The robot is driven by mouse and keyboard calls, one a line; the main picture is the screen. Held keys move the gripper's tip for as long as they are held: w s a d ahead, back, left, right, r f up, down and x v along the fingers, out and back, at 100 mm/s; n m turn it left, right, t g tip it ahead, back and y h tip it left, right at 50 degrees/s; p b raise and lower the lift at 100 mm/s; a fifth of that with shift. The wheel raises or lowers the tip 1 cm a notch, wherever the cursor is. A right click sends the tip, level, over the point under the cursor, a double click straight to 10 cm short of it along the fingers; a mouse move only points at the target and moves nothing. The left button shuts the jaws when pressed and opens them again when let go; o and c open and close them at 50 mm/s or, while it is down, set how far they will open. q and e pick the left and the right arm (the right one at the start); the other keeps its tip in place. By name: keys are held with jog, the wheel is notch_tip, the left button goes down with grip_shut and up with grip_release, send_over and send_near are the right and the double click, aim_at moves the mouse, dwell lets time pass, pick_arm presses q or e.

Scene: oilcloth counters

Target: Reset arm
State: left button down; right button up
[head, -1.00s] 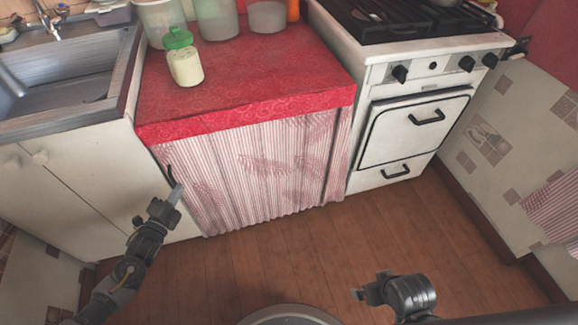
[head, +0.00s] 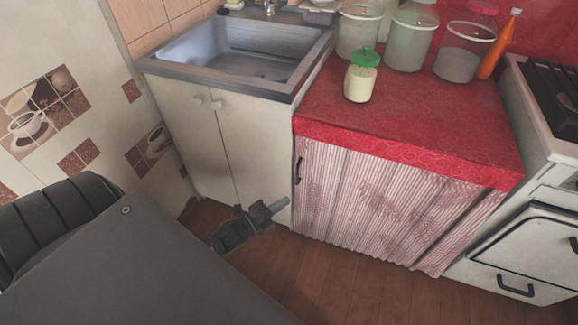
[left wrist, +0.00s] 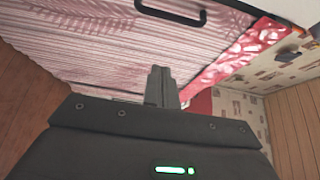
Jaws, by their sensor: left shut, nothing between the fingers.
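My left gripper (head: 277,206) is shut and empty in the head view. It hangs low, in front of the white sink cabinet (head: 190,140) and left of the striped curtain (head: 375,205). In the left wrist view its closed fingers (left wrist: 160,87) point towards the striped curtain, with nothing between them. A large grey part of my left arm (head: 130,260) fills the lower left of the head view. My right gripper is in neither view now.
A red oilcloth counter (head: 400,120) holds a green-lidded jar (head: 361,76), large containers (head: 413,38) and an orange bottle (head: 498,45). A metal sink (head: 235,55) is to its left, a white stove (head: 530,245) to its right. The wooden floor (head: 340,285) in front is clear.

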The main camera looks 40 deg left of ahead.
pick_arm(q)
jog(key=shift+f, duration=0.1)
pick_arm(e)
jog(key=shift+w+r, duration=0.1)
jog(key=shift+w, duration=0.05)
